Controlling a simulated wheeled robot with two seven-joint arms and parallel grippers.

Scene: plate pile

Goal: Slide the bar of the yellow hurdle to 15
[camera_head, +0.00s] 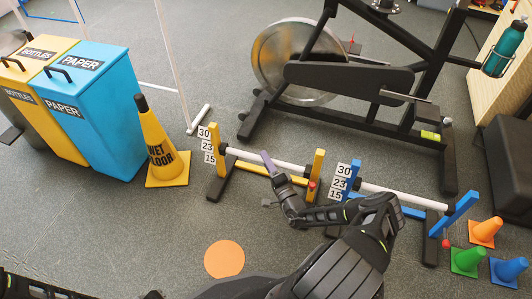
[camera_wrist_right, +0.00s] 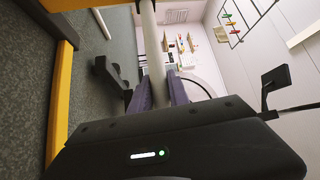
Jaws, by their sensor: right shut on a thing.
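The yellow hurdle (camera_head: 214,158) stands on the floor in the middle of the head view, with labels 30, 23 and 15 down its left side. Its white bar (camera_head: 244,156) lies across the posts, about level with the 23 label, above a fixed yellow crosspiece. My right gripper (camera_head: 268,161) reaches the bar near its middle. In the right wrist view the white bar (camera_wrist_right: 152,50) runs between the purple fingers, and the gripper (camera_wrist_right: 160,92) is shut on it. My left gripper does not show clearly; only dark arm parts appear at the lower left edge.
A blue hurdle (camera_head: 352,180) stands close on the right, behind my right forearm. A wet floor cone (camera_head: 160,150) and a blue bin (camera_head: 95,115) are at left. An exercise bike (camera_head: 345,75) stands behind. An orange disc (camera_head: 224,259) lies on open floor in front.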

